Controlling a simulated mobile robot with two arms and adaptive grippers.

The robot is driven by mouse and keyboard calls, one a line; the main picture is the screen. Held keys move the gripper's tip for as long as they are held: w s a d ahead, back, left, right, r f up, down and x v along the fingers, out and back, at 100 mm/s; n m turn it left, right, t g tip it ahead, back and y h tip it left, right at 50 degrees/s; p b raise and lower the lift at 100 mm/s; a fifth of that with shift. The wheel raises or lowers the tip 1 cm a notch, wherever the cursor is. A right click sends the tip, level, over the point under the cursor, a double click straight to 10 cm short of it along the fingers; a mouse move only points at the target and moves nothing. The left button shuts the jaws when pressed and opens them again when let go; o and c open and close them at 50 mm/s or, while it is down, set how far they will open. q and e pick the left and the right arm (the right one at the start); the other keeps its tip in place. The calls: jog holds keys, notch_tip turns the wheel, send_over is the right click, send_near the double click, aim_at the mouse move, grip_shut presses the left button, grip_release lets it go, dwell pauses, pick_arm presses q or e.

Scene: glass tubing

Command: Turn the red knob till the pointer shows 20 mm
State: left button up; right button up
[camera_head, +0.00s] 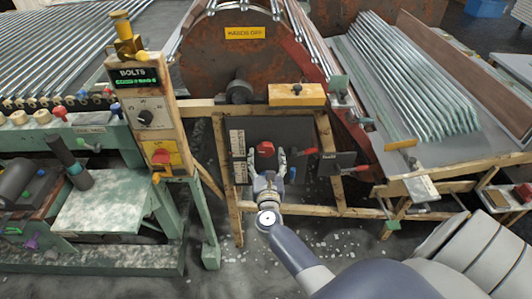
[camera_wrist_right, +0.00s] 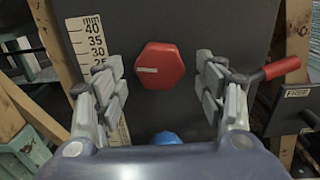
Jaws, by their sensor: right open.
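The red knob (camera_head: 265,148) sits on a dark upright panel; in the right wrist view the red knob (camera_wrist_right: 165,62) is six-sided, with a short pale mark on its left part. My right gripper (camera_head: 266,162) is open in front of the panel. In the right wrist view its fingers (camera_wrist_right: 158,78) stand left and right of the knob, with gaps on both sides. A white mm scale (camera_wrist_right: 88,40) left of the knob shows 40, 35, 30 and a partly covered 25; my left finger hides some of it. I cannot make out the pointer. My left gripper is not in view.
A blue knob (camera_wrist_right: 166,138) lies below the red one, partly hidden by my gripper. A red-handled lever (camera_wrist_right: 280,68) and a plate marked FREE (camera_wrist_right: 297,93) are close on the right. Wooden posts (camera_head: 332,165) flank the panel. A yellow block (camera_head: 297,94) is above.

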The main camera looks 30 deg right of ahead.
jog(key=shift+x, duration=0.85)
jog(key=shift+w, duration=0.2)
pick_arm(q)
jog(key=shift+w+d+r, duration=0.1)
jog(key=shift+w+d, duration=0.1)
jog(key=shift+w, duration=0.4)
pick_arm(e)
jog(key=shift+c, duration=0.3)
jog(key=c, duration=1)
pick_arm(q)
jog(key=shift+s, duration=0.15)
